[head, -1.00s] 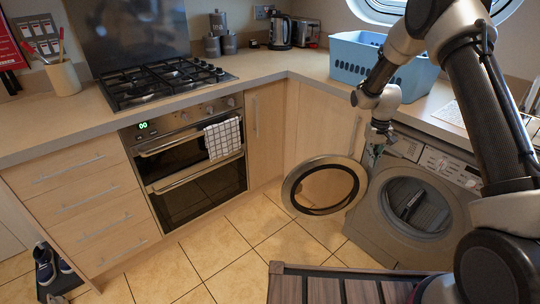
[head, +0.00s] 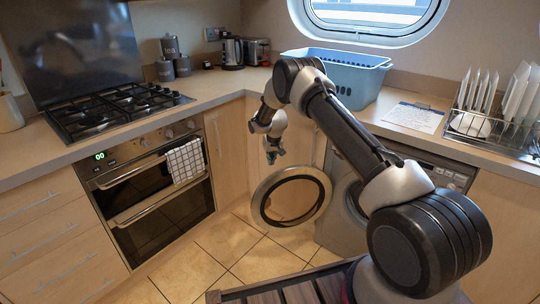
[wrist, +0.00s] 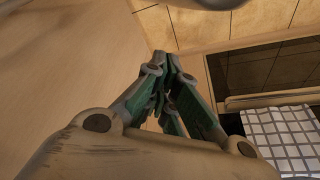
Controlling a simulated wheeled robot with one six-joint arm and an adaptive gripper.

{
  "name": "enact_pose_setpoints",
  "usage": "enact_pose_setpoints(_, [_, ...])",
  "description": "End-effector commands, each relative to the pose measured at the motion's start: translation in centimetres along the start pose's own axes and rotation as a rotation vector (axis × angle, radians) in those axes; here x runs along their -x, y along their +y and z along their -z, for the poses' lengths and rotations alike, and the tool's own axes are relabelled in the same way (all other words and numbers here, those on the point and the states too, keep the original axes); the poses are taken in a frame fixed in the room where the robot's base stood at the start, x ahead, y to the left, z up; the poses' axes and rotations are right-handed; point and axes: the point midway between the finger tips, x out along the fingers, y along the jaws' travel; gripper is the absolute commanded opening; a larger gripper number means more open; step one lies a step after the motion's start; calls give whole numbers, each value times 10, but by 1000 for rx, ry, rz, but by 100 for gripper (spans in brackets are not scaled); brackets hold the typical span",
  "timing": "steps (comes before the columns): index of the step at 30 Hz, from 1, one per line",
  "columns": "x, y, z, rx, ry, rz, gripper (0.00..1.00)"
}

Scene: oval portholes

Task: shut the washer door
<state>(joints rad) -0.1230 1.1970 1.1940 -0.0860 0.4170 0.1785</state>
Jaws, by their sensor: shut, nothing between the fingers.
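The washer (head: 333,228) is the grey machine under the counter at the right; my arm hides much of its front. Its round door (head: 259,207), a grey ring with a dark inner rim and see-through middle, stands wide open to the left of the washer. My gripper (head: 272,157) points down just above and behind the door's top edge, in front of the cabinet. I cannot tell whether it touches the door. In the wrist view my gripper (wrist: 166,62) has its fingers together and empty. A grey curved edge (wrist: 205,3) at the top may be the door rim.
The oven (head: 160,190) with a checked towel (head: 185,162) is left of the door; the towel also shows in the wrist view (wrist: 285,135). A blue basket (head: 350,82) and a dish rack (head: 490,125) stand on the counter. A slatted wooden surface (head: 300,292) is in front. Tiled floor is clear.

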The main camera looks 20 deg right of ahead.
Motion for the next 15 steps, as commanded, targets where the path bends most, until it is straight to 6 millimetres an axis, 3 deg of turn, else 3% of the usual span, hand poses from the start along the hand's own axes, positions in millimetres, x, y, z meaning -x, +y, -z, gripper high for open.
enact_pose_setpoints(7, [-41, 0, -1, 0, -1, 0, 0])
enact_pose_setpoints(15, [-30, 0, -26, 0, 0, 0, 0])
